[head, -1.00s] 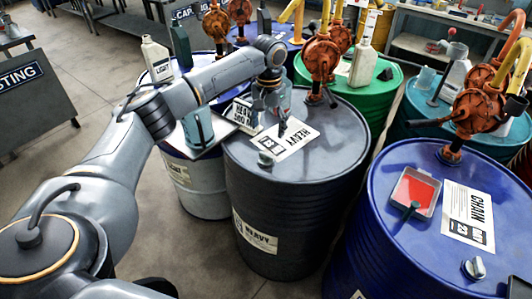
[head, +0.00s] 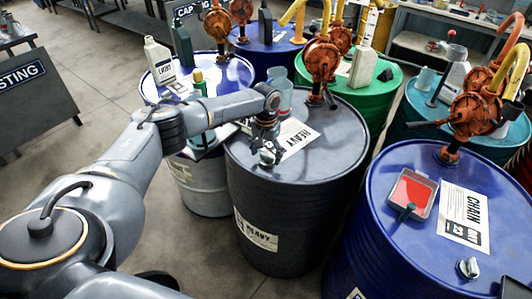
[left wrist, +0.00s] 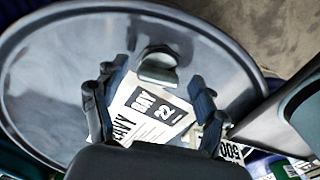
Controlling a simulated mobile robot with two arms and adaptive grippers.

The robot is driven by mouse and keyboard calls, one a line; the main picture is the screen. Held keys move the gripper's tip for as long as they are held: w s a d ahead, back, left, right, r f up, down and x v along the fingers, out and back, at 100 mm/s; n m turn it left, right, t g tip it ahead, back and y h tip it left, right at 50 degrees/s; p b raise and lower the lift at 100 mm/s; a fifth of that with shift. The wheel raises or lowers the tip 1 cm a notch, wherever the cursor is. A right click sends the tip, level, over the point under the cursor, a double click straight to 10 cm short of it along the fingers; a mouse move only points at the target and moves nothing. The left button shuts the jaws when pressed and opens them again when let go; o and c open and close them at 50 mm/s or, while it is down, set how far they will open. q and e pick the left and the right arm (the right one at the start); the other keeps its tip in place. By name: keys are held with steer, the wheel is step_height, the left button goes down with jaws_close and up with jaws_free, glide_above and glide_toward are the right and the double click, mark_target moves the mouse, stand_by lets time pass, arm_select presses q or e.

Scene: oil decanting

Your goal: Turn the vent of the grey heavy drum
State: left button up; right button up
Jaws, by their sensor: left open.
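The grey heavy drum (head: 330,150) stands in the middle of the head view, with a white HEAVY label (head: 296,137) on its lid. Its small grey vent (head: 267,158) sits near the lid's front-left edge, partly covered by my gripper. My left gripper (head: 268,152) is low over the lid at the vent. In the left wrist view, its open fingers (left wrist: 152,82) lie on either side of the line to the vent (left wrist: 157,66), with visible gaps. I cannot tell whether the fingertips reach down to its height.
An orange pump (head: 321,60) and a clear container (head: 280,95) stand at the back of the heavy lid. A blue drum (head: 400,250) with a red tray (head: 411,192) is close on the right.

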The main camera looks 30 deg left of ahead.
arm_select(q)
steer(key=shift+f, duration=0.2)
steer(key=shift+c, duration=0.2)
steer(key=c, duration=1.1)
